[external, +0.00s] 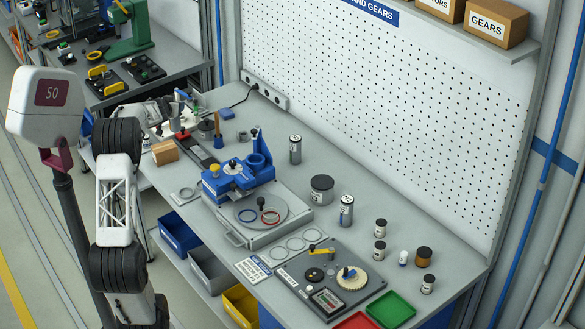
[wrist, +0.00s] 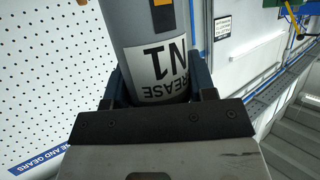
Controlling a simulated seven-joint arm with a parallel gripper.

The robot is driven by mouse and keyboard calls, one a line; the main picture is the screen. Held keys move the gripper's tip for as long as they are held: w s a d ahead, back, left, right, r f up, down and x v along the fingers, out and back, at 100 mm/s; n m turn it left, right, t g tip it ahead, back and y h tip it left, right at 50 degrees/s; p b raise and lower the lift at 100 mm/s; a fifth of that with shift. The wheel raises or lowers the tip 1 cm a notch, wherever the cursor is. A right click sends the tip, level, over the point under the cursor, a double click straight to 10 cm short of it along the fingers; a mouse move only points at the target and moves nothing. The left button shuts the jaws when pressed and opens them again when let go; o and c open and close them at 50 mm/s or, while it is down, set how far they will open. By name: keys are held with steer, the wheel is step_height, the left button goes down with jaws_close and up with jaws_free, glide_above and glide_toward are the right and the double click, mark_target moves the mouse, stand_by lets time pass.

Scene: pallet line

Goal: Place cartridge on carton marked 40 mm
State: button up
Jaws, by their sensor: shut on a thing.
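In the wrist view my gripper (wrist: 155,88) is shut on a grey cylindrical cartridge (wrist: 150,28). Its white label reads GREASE N1, upside down in the picture, and a dark orange-marked patch sits above the label. The cartridge's far end runs out of the top of the picture. In the external view my arm stands at the left edge of the bench; the gripper and the held cartridge are hard to make out there. No carton with a readable 40 mm mark shows. A small brown carton (external: 165,152) lies on the bench's left part, its marking unreadable.
The bench (external: 425,255) holds a blue fixture (external: 238,177), grey cylinders (external: 295,150), (external: 346,211), small jars and a dark tool plate. Red and green trays (external: 391,309) lie at the front right. A pegboard (external: 400,100) stands behind; a carton marked GEARS (external: 494,24) sits on the shelf.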

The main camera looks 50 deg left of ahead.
steer(key=s+a, duration=0.4)
steer(key=shift+s+h, duration=0.3)
stand_by(0.3)
steer(key=shift+f, duration=1.95)
steer(key=shift+f, duration=0.1)
steer(key=shift+f, duration=1.9)
steer(key=shift+f, duration=0.1)
steer(key=o, duration=1.1)
steer(key=shift+f, duration=0.1)
